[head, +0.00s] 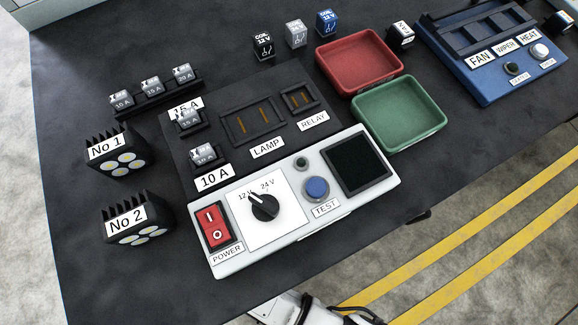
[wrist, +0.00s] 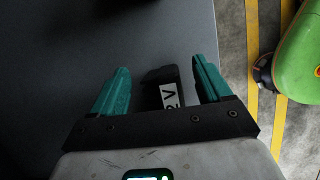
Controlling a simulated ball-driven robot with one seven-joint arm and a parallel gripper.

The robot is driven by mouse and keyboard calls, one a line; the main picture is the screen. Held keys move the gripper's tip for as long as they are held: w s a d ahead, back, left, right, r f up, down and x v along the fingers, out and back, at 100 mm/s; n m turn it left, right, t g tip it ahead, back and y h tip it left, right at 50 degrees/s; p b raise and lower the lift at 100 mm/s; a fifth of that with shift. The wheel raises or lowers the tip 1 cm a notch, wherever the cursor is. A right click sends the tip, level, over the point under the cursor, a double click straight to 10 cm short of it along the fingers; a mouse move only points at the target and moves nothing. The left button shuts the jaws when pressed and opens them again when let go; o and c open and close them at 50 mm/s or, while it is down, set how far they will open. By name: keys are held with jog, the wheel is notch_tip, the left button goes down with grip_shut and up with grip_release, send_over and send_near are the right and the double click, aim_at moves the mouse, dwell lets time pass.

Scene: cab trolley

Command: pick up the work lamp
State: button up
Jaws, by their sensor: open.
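Two black finned work lamps with round yellowish lenses stand at the left of the table in the head view: lamp No 1 (head: 112,153) and lamp No 2 (head: 140,219) below it. My gripper (wrist: 160,66) shows in the wrist view with its two teal fingers apart. A dark block (wrist: 160,75) with a white label, partly readable as "2 V", shows between the fingers. My gripper is not seen in the head view.
A control panel (head: 334,219) with a red switch, dial and blue button lies right of the lamps. A fuse and relay board (head: 230,100), red tray (head: 361,62), green tray (head: 401,113) and blue panel (head: 490,80) lie beyond. Bare table (head: 70,70) is at far left.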

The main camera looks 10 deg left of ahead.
jog(key=shift+a+r+n, duration=0.1)
jog(key=shift+r+n, duration=0.1)
jog(key=shift+n, duration=0.2)
jog(key=w+d, duration=0.2)
jog(key=d, duration=0.1)
jog(key=w+d, duration=0.2)
jog(key=d, duration=0.1)
jog(key=w+d, duration=0.2)
jog(key=d, duration=0.1)
jog(key=shift+w+d, duration=0.15)
jog(key=shift+w, duration=0.1)
jog(key=x, duration=0.3)
jog(key=b+x, duration=0.1)
jog(key=x, duration=0.1)
jog(key=shift+w+d, duration=0.25)
jog(key=shift+d, duration=0.1)
jog(key=shift+h, duration=0.3)
jog(key=c, duration=1.3)
